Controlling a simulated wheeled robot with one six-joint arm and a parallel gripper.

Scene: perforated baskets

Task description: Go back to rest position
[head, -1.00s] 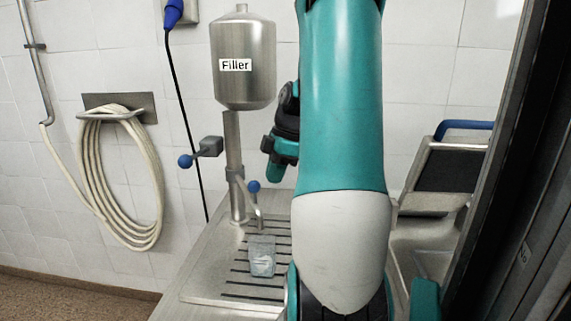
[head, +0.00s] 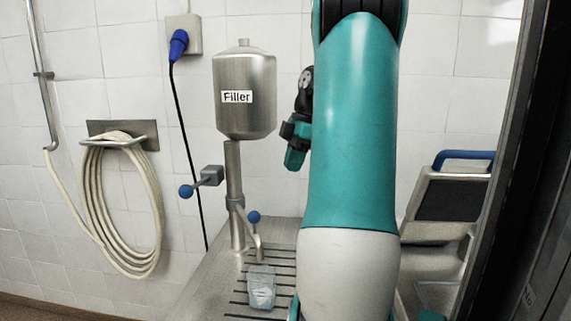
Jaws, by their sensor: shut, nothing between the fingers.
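My teal and white arm link (head: 350,130) fills the middle of the head view, running from top to bottom. A smaller black and teal part of my arm (head: 297,140) shows at its left edge, right of the steel filler tank (head: 245,115). My gripper's fingers cannot be made out; they appear hidden behind my arm. A clear container (head: 262,288) stands on the slatted steel drain surface (head: 232,300) below the filler's spout (head: 256,240), apart from the visible arm parts.
A coiled pale hose (head: 90,210) hangs on the wall at the left. A blue plug (head: 179,44) and black cable are beside the tank. Blue-knobbed levers (head: 186,191) stick out from the filler post. A blue-handled steel machine (head: 450,195) and a dark frame (head: 520,160) bound the right.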

